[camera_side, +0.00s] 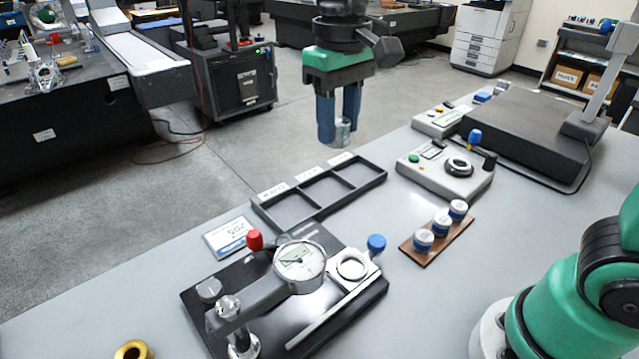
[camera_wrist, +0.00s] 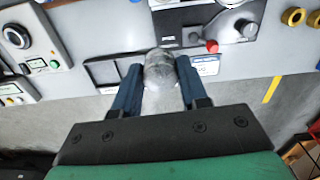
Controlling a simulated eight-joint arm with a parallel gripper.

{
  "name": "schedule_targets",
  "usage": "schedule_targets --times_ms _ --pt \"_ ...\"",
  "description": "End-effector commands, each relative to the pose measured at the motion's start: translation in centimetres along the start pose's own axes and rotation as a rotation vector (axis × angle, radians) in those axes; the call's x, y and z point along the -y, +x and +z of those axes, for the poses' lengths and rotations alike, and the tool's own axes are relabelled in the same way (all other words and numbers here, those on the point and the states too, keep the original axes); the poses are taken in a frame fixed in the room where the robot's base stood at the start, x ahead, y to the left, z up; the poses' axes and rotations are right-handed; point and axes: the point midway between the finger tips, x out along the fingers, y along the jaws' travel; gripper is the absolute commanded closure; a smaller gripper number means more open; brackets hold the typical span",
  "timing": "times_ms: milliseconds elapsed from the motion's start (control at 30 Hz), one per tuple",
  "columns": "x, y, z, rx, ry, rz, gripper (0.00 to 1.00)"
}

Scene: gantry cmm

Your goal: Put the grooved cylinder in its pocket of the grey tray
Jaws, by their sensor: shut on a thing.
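My gripper (camera_side: 340,120) hangs in the air above and behind the tray, with its blue fingers shut on a silvery cylinder (camera_side: 342,132). The cylinder's lower end shows below the fingertips; its grooves are too small to make out. In the wrist view the cylinder (camera_wrist: 160,70) sits between both fingers. The tray (camera_side: 338,204) has a dark rim and three grey pockets in a row, all empty in the side view. Small labels stand along its far edge, too small to read. In the wrist view the gripper and cylinder hide part of the tray.
A dial gauge stand (camera_side: 300,256) with red and blue knobs stands in front of the tray. A control box (camera_side: 445,172) and a wooden block (camera_side: 438,238) with three blue-and-white pieces are to the right. A brass ring (camera_side: 132,350) lies at the front left.

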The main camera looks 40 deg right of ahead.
Motion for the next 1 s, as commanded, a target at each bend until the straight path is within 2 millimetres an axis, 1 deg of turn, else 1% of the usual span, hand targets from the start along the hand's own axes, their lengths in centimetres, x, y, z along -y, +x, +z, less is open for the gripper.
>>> schedule_targets --times_ms 33,100,200,300,400,500,633,867,1000 --pt "-0.8 0.9 -1.7 0.000 0.006 0.000 1.00" --pt "-1.9 2.4 -3.8 -0.001 0.008 0.000 1.00" --pt "-3.8 4.7 -6.5 -0.001 0.007 0.000 1.00" --pt "-5.7 7.1 -8.6 -0.001 0.005 0.000 1.00" --pt "-7.5 9.3 -10.0 -0.002 0.005 0.001 1.00" --pt "-8.7 10.9 -10.9 -0.002 0.003 0.001 1.00" --pt "-9.6 12.1 -11.4 -0.002 0.001 0.001 1.00" --pt "-9.8 13.8 -11.5 -0.002 0.000 0.001 1.00" --pt "-9.8 15.4 -11.5 -0.002 0.000 0.001 1.00"
